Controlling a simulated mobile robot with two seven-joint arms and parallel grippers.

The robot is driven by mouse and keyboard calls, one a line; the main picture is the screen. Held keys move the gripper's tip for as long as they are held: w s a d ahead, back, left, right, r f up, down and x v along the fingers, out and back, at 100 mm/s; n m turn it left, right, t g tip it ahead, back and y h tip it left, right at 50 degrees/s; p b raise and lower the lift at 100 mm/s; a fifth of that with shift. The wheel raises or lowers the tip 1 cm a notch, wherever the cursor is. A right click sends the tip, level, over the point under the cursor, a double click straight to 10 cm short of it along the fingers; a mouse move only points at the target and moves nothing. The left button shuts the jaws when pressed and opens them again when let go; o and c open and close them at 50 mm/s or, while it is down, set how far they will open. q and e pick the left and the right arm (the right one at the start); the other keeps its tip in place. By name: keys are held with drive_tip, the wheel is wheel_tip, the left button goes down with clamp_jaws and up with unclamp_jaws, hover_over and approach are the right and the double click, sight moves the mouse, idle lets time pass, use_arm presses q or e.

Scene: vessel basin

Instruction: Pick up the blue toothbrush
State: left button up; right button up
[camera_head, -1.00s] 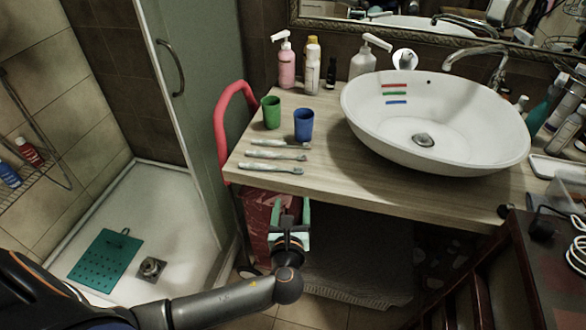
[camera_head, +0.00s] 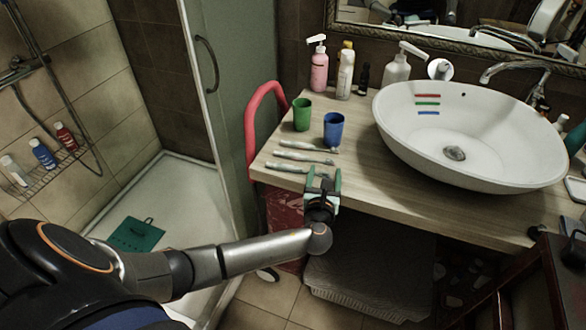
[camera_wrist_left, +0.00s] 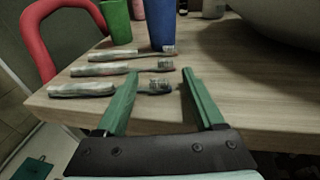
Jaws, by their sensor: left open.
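Three toothbrushes with pale handles lie side by side on the wooden counter: a far one (camera_head: 308,146), a middle one (camera_head: 303,157) and a near one (camera_head: 286,167). In the left wrist view the near toothbrush (camera_wrist_left: 82,90) has bluish bristles; the colours are hard to tell apart. My left gripper (camera_head: 324,176) is open and empty at the counter's front edge, by the near brush's bristle end. My right gripper is not in view.
A green cup (camera_head: 302,114) and a blue cup (camera_head: 333,129) stand behind the brushes. A white basin (camera_head: 500,165) with red, green and blue stripes is to the right. A red rail (camera_head: 252,130) borders the counter's left end. Bottles line the back.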

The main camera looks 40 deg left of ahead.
use_arm(q)
drive_tip(key=shift+x, duration=0.95)
drive_tip(key=shift+d, duration=0.1)
clamp_jaws()
